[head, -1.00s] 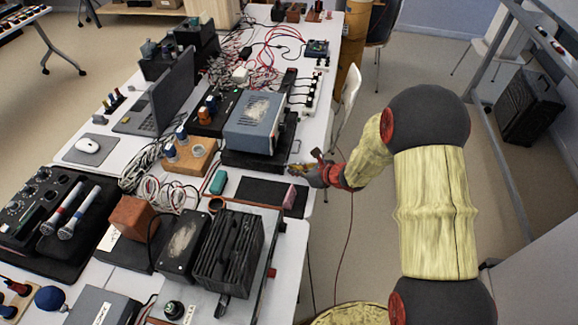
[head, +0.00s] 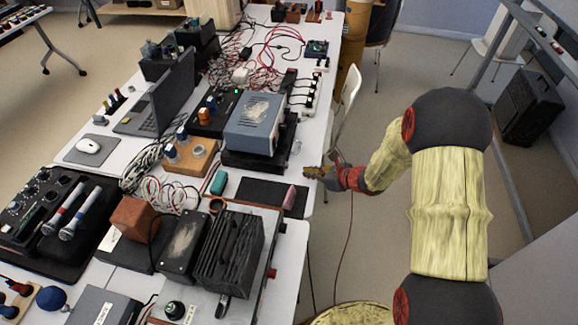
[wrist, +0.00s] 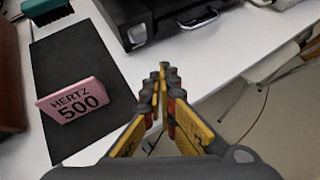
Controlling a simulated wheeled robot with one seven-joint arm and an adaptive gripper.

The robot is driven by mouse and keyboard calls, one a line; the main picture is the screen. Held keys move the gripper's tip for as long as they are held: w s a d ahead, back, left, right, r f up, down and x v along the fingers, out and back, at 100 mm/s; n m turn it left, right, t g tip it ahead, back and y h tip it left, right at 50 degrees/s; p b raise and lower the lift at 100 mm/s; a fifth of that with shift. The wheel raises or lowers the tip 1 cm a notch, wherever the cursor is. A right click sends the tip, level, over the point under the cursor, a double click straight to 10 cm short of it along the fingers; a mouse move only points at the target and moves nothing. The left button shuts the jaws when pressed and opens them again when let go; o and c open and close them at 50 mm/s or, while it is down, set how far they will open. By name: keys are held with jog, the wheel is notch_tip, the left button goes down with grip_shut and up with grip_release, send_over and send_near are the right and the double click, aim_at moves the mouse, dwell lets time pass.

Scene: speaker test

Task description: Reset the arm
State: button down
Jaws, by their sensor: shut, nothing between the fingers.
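My gripper (head: 312,172) is at the right edge of the white table in the head view, by the edge beside the blue-grey device. In the wrist view my gripper (wrist: 160,78) has its yellow and black fingers together, with nothing between them. My arm reaches in from the right of the head view, over the floor. A pink block marked "HERTZ 500" (wrist: 75,102) stands on a dark mat (wrist: 58,62) to the left of the fingers, apart from them. The pink block also shows in the head view (head: 289,197).
A blue-grey box device (head: 255,124) stands on a black unit just left of my gripper. A teal block (head: 219,183) lies near the mat. A white chair (head: 350,88) stands right of the table. A black speaker box (head: 530,108) is at the right. Floor between is clear.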

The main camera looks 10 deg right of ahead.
jog(key=shift+s+d, duration=0.25)
jog(key=shift+d, duration=0.25)
jog(key=shift+a+r, duration=0.2)
jog(key=shift+r, duration=0.1)
jog(key=s+a+r+n+g, duration=0.1)
jog(key=s+a+r+n, duration=0.35)
jog(key=r, duration=0.25)
jog(key=s+a+r+n+g+p, duration=0.1)
jog(key=s+a+r+n+g, duration=0.15)
jog(key=s+r+n, duration=0.35)
jog(key=s+a+r+n+g, duration=0.1)
jog(key=s+a+r+n, duration=0.3)
jog(key=r, duration=0.3)
jog(key=s+d+r+n+h, duration=0.3)
jog(key=s+d+r+n, duration=0.1)
jog(key=s+n, duration=0.3)
jog(key=s+d+r+n+t+h, duration=0.1)
jog(key=s+d+r+n+h, duration=0.2)
jog(key=s, duration=0.7)
notch_tip(320, 180, up, 4)
jog(key=d+n+p, duration=0.1)
jog(key=d+n, duration=0.1)
jog(key=n, duration=0.2)
jog(key=shift+d+f, duration=0.15)
jog(key=shift+d, duration=0.05)
